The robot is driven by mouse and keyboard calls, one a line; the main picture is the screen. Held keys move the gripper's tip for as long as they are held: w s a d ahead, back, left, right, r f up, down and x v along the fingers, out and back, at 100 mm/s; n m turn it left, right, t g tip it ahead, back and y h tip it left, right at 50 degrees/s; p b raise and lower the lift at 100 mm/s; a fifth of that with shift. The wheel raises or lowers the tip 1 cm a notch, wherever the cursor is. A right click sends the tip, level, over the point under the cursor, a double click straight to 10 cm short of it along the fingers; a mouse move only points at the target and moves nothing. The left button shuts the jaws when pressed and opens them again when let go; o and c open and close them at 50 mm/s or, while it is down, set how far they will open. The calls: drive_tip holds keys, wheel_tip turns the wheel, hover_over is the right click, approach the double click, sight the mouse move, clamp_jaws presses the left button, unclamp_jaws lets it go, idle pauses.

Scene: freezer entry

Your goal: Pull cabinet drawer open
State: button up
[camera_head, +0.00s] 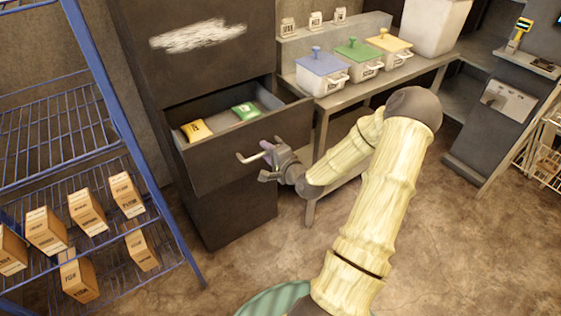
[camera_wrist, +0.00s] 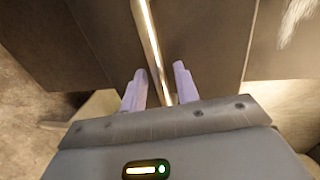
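The dark cabinet (camera_head: 225,212) has its middle drawer (camera_head: 215,160) pulled out, with its inside showing. A yellow packet (camera_head: 196,130) and a green packet (camera_head: 245,111) lie in the drawer. The drawer's metal bar handle (camera_head: 247,158) is on its front face. My gripper (camera_head: 267,160) is at the right part of this handle. In the wrist view, the handle bar (camera_wrist: 150,40) runs between the two pale purple fingers of my gripper (camera_wrist: 160,69). The fingers are apart, with a gap on each side of the bar.
A blue wire rack (camera_head: 75,150) with several cartons stands at the left. A steel table (camera_head: 345,95) with lidded bins (camera_head: 322,75) stands right of the cabinet. The concrete floor (camera_head: 450,230) at the lower right is clear.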

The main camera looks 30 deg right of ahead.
drive_tip(key=p+v, duration=1.1)
drive_tip(key=v, duration=0.5)
drive_tip(key=shift+s, duration=0.4)
drive_tip(key=shift+a+r, duration=0.1)
